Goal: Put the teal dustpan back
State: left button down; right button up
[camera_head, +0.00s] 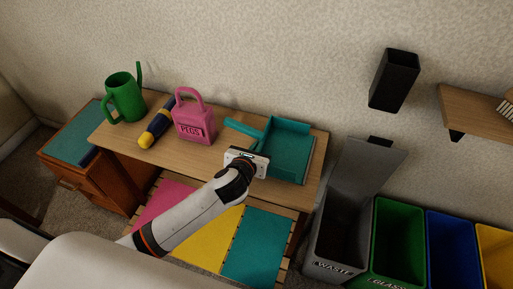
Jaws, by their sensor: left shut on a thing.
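The teal dustpan (290,148) is at the right end of the wooden table, its open tray facing up and its handle pointing left. I cannot tell whether it rests on the tabletop or hangs just above it. My left gripper (250,155) is at the dustpan's near left side, by the base of the handle, and is shut on the dustpan. My own wrist hides the fingertips and the grip. My right gripper is not in view.
Pink, yellow and teal mats (258,247) lie lower in front. Waste and recycling bins (400,225) stand at right; a black holder (393,82) is on the wall.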

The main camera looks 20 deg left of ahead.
pick_arm(q)
jog(key=c, duration=1.6)
grip_release()
jog(key=shift+f, duration=0.1)
jog(key=shift+s+r, duration=0.3)
jog(key=p+v, duration=0.2)
jog(key=v, duration=0.9)
jog(key=shift+s, duration=0.2)
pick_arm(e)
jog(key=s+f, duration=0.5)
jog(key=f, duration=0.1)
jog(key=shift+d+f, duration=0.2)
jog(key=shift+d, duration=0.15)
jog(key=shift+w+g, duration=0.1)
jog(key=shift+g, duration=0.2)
